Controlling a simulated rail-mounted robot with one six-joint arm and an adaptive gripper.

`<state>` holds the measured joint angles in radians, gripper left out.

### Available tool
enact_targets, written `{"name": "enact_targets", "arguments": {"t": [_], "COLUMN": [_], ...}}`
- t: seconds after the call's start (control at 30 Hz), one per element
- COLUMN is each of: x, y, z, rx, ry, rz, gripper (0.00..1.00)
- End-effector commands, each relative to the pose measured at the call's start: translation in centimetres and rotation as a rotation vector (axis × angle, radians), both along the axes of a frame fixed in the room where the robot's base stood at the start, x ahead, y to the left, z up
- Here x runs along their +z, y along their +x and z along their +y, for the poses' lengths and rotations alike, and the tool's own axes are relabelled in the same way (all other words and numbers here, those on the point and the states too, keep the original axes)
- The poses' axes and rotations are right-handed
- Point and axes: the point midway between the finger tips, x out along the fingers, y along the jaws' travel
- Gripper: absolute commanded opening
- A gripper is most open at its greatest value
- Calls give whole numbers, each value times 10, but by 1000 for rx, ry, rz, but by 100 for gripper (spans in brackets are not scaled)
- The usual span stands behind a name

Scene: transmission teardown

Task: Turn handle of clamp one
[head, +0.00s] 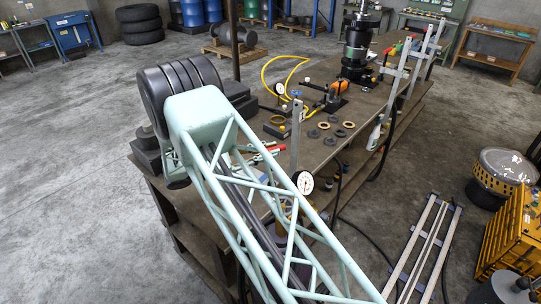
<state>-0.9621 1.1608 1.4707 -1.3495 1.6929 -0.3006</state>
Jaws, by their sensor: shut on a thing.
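Several tall grey bar clamps stand along the bench's right edge. The nearest clamp bar (296,135) rises upright behind the lattice of my arm; its lower part and any handle are hidden. Another clamp (401,72) stands farther back, with a pale handle-like part (375,136) hanging low beside the edge. More clamp bars (427,52) stand beyond it. I cannot tell which is clamp one. My gripper does not show; my pale green lattice arm covers the near end of the bench. Whether it touches a handle is hidden.
The long bench (345,108) carries a tall black transmission assembly (357,48), dark and brass rings (335,126), a yellow hose (275,62) and a dial gauge (304,182). Metal rails (432,235) lie on the floor at right, near a yellow crate (507,240).

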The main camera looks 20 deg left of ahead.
Motion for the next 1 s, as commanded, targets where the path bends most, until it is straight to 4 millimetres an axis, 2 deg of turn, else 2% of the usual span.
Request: {"name": "enact_targets", "arguments": {"t": [0.4, 1.0], "x": [-1, 1], "y": [2, 2], "z": [1, 2], "rx": [-150, -264], "ry": [2, 0], "rz": [-2, -1], "gripper": [2, 2]}}
